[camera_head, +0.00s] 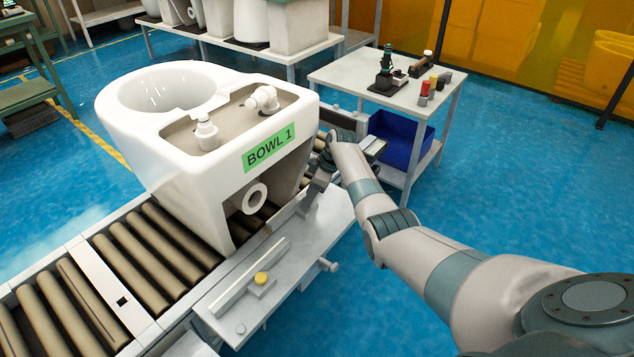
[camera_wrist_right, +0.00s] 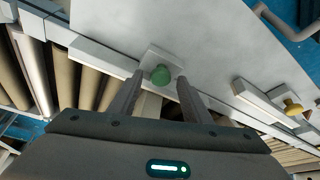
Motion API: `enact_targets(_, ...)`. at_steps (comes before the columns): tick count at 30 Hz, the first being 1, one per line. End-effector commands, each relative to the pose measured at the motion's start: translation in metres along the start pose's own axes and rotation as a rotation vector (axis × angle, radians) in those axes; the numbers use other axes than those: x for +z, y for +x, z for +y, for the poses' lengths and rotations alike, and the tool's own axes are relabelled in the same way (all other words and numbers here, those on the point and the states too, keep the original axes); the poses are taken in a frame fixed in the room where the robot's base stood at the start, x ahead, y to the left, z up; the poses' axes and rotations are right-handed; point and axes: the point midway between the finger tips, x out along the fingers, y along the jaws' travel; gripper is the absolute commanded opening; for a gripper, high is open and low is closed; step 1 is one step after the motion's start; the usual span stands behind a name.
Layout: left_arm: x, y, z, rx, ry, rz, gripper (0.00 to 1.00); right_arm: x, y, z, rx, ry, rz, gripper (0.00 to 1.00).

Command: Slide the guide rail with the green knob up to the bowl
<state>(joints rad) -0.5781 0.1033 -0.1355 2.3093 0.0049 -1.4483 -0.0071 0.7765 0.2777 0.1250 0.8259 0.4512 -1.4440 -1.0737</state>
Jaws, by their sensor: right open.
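The white bowl (camera_head: 200,110) with a green "BOWL 1" label stands on the roller conveyor in the head view. The green knob (camera_wrist_right: 161,75) sits on a small pale block on the guide rail (camera_wrist_right: 95,52) in the right wrist view. My right gripper (camera_wrist_right: 155,80) is open, with one finger on either side of the green knob; I cannot tell whether they touch it. In the head view my right gripper (camera_head: 318,188) is over the side plate beside the bowl's right end and hides the green knob. My left gripper is not in view.
A second rail with a yellow knob (camera_head: 261,278) lies on the metal side plate (camera_head: 310,240), nearer the front. A grey cart (camera_head: 335,75) with tools and a blue bin (camera_head: 398,138) stands behind my right arm. Conveyor rollers (camera_head: 150,250) are bare at front left.

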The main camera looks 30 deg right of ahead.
Motion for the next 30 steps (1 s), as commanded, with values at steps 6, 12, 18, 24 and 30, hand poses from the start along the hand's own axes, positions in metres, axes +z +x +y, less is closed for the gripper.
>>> enact_targets(6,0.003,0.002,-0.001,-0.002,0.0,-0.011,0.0,0.0,-0.018,0.001,0.003,0.0,0.001,0.44)
enact_targets(12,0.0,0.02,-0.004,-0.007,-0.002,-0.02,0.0,0.0,-0.05,0.001,0.004,-0.001,0.0,0.44)
enact_targets(18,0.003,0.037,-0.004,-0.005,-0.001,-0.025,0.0,-0.001,-0.09,0.001,0.004,-0.002,0.0,0.44)
enact_targets(24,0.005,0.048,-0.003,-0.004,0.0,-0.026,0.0,-0.001,-0.13,0.001,0.004,-0.002,0.001,0.44)
enact_targets(30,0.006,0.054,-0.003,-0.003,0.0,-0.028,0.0,-0.001,-0.159,0.001,0.003,-0.001,0.001,0.44)
